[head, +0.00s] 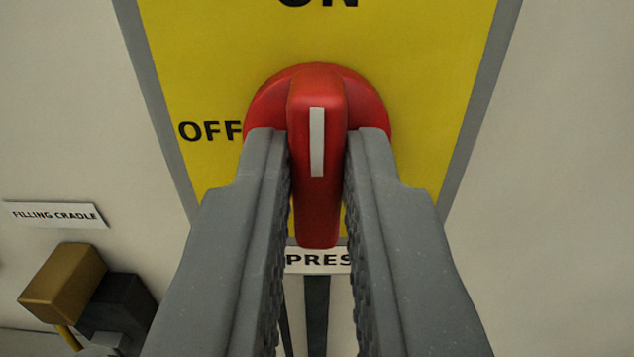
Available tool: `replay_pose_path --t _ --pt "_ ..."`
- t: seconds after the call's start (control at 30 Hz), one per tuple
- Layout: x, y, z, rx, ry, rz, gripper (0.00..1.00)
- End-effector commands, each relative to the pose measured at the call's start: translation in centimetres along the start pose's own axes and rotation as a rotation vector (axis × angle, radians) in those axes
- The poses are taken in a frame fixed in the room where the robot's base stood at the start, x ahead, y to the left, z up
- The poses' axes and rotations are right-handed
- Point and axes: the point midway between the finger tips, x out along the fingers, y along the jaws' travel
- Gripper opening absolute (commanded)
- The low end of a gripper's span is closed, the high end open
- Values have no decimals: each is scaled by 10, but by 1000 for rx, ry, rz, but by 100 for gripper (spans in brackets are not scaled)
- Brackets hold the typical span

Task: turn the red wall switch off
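The red wall switch (318,90) is a round knob with a raised bar handle on a yellow plate. Its handle stands upright, with a white mark in line with the word ON above; the word OFF is to the left. My gripper (318,185) has one grey finger on each side of the handle. The fingers hide parts of the knob's lower left and lower right.
The yellow plate (420,80) has a grey border on a pale wall. A partly hidden label reading "PRES" (318,260) is below the switch. A "FILLING CRADLE" label (55,215) is at lower left, above a brass block (62,283) and a dark block (118,305). The right wall is bare.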

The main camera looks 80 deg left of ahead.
Motion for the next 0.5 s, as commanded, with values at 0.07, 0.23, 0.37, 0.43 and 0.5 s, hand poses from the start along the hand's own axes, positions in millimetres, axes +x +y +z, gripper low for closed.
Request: replay_pose_path --t 0.07,0.23,0.37,0.43,0.5 --pt "0 1 0 -2 1 2 0" --pt "-1 1 0 -28 1 3 0" --pt "-1 1 0 -79 0 4 0" --pt "-2 1 0 -121 -1 5 0" --pt "-2 1 0 -171 0 6 0"
